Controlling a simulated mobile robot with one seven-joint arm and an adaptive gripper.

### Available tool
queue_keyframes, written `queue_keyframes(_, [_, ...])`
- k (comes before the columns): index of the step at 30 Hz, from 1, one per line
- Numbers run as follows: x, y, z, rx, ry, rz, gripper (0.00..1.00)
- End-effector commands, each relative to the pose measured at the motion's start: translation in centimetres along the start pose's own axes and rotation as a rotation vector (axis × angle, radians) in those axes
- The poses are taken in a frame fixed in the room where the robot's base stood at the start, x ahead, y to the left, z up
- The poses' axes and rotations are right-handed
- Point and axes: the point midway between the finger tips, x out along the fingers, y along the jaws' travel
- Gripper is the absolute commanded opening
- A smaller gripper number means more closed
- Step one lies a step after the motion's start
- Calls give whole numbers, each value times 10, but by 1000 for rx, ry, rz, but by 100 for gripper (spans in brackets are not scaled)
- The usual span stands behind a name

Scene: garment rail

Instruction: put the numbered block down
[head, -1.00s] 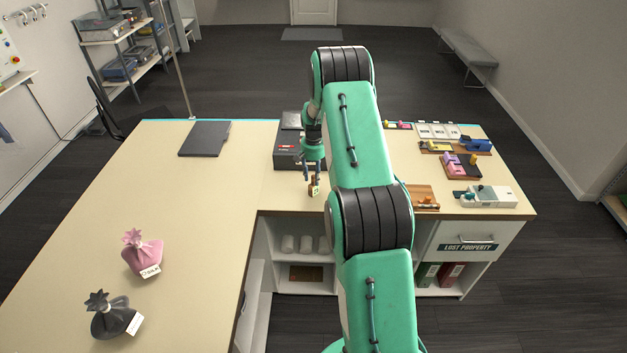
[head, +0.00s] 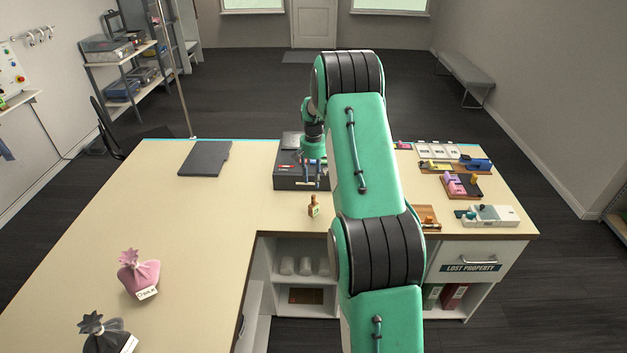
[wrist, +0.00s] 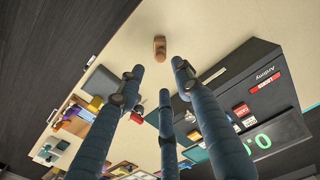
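The numbered block (head: 313,207) is a small wooden-brown piece with a pale label. It stands on the cream counter (head: 245,200), close to its inner front edge, in the head view. In the wrist view the block (wrist: 160,48) shows beyond my fingertips, apart from them. Its number is too small to read. My gripper (head: 313,183) is just behind and above the block in the head view. In the wrist view its three blue fingers (wrist: 160,80) are spread with nothing between them.
A dark till-like box (head: 286,178) with red and white labels stands right behind my gripper. Several small fixtures (head: 465,183) sit at the right. A dark flat folder (head: 205,158), a pink pouch (head: 140,275) and a grey pouch (head: 104,335) lie left. The counter between is bare.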

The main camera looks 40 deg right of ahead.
Motion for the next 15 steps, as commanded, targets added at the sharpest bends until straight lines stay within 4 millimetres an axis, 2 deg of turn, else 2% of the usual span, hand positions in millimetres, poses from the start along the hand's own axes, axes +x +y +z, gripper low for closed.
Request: queue_keyframes(15, [-5, -3, 2, -4, 4, -1, 35])
